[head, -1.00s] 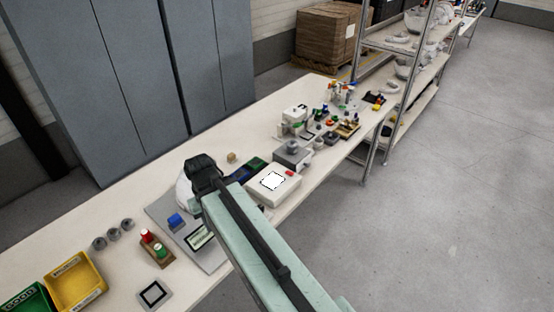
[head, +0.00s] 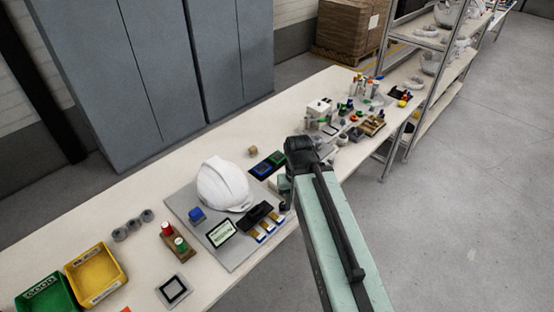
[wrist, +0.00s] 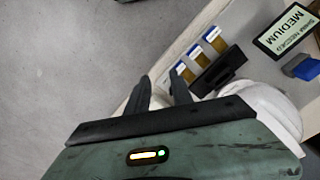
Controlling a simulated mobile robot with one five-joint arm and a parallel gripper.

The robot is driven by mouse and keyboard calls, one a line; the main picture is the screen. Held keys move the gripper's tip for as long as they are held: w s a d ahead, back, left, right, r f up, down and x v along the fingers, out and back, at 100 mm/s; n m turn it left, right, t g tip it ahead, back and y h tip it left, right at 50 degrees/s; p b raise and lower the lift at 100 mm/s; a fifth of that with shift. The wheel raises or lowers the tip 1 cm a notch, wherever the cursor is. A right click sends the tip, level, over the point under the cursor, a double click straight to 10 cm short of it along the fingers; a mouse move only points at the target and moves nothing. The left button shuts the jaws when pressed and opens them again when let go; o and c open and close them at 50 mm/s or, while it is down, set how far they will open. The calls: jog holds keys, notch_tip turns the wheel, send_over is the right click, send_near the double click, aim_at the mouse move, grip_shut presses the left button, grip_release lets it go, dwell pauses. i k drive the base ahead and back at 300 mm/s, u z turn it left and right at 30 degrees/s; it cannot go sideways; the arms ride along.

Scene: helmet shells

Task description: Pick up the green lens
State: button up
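The thing that best fits the green lens is a green piece (head: 276,158) in a dark tray beside a blue piece (head: 261,169), behind the white helmet in the head view. It is small there, and I cannot make out its shape. It does not show in the wrist view. My gripper (wrist: 159,76) has its two dark fingers apart with nothing between them, above the table's front edge and the floor.
A white helmet (head: 224,185) sits on a grey board (head: 236,252) with a black clip-like part (head: 257,216) and a size sign (head: 221,233). Red and green cylinders (head: 180,244) stand in a wooden holder. Yellow (head: 97,275) and green (head: 45,296) bins are at left.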

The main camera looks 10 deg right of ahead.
aim_at(276, 158)
jog(key=u, duration=3)
jog(key=k, duration=1.9)
jog(key=z, duration=0.8)
jog(key=i, duration=1)
jog(key=u, duration=0.1)
